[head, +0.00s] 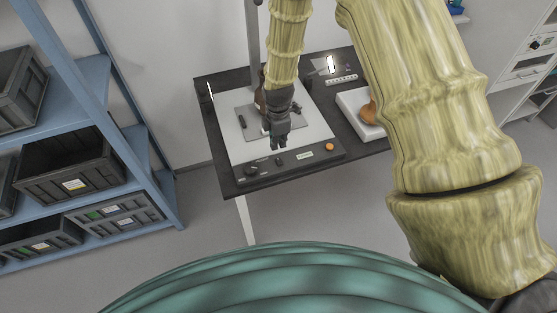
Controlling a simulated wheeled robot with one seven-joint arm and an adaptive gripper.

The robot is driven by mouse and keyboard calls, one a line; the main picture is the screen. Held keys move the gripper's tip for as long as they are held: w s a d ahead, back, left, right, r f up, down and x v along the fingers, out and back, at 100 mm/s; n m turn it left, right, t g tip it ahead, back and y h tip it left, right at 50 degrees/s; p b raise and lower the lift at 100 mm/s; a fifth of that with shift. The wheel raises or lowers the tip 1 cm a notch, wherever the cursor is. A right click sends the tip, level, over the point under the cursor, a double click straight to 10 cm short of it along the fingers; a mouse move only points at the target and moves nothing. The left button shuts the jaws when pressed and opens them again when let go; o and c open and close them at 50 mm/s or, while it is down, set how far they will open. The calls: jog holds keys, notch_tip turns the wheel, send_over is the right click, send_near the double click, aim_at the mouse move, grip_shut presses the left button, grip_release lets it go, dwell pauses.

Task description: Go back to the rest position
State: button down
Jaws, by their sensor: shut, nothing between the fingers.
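My gripper (279,143) hangs fingers down over a light-topped device (306,128) on the dark table (224,178). It is shut and empty, near the front panel of the device. A brown object (260,98) stands behind my gripper and is partly hidden by it; its shape is hard to tell. An orange-brown piece (367,114) rests on a white block (352,101) at the right of the table, partly covered by my arm.
An orange knob (329,147) and dark knobs line the device's front. A blue shelf rack (121,95) with black crates (77,168) stands at the left. A white cabinet (527,68) stands at the right. Grey floor between rack and table is clear.

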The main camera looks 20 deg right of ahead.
jog(key=s+f+m, duration=0.1)
jog(key=s+f, duration=0.1)
jog(key=s+f+m+b, duration=0.1)
jog(key=s+f, duration=0.1)
jog(key=s+f+m, duration=0.1)
jog(key=s+f, duration=0.1)
jog(key=f, duration=0.1)
jog(key=shift+s+d, duration=0.35)
jog(key=shift+s, duration=0.05)
jog(key=s+d+f+m+b, duration=0.1)
jog(key=s+f+m, duration=0.3)
jog(key=s, duration=0.6)
jog(key=s+f+m+b, duration=0.2)
jog(key=s+f+m, duration=0.2)
jog(key=s, duration=0.5)
jog(key=s+d+f+m+b, duration=0.1)
jog(key=s+f+m, duration=0.3)
jog(key=s+m, duration=0.4)
jog(key=s, duration=0.2)
jog(key=shift+s+d, duration=0.3)
